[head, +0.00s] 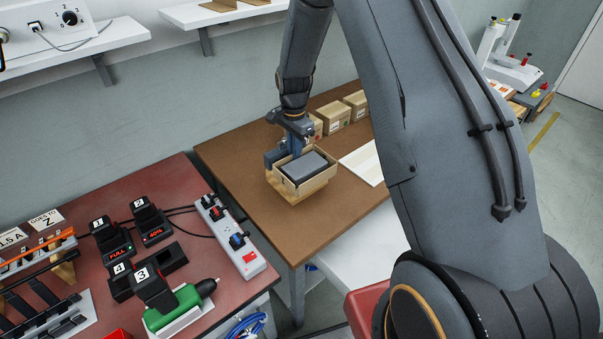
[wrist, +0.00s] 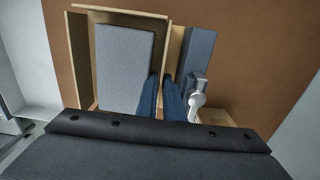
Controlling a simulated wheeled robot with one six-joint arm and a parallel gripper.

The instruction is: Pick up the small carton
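An open tan carton (head: 303,186) with a grey block (head: 307,166) inside stands on the brown table; I cannot tell whether it is the small carton. In the wrist view the carton (wrist: 83,60) is at the left of centre with the grey block (wrist: 124,65) in it. My gripper (head: 294,150) is low at its back left side. In the wrist view, my gripper's two blue fingers (wrist: 161,85) are at the carton's right wall, one on each side, close together. Whether they press on the wall cannot be told. Several closed cartons (head: 333,116) stand behind.
A blue-grey block (wrist: 196,55) and a white lever-like part (wrist: 197,100) are right beside the carton. A pale flat panel (head: 364,163) lies to its right. A red table (head: 185,250) with chargers, a power strip (head: 230,237) and a green screwdriver (head: 180,306) is at the left. The brown table's front (head: 292,238) is clear.

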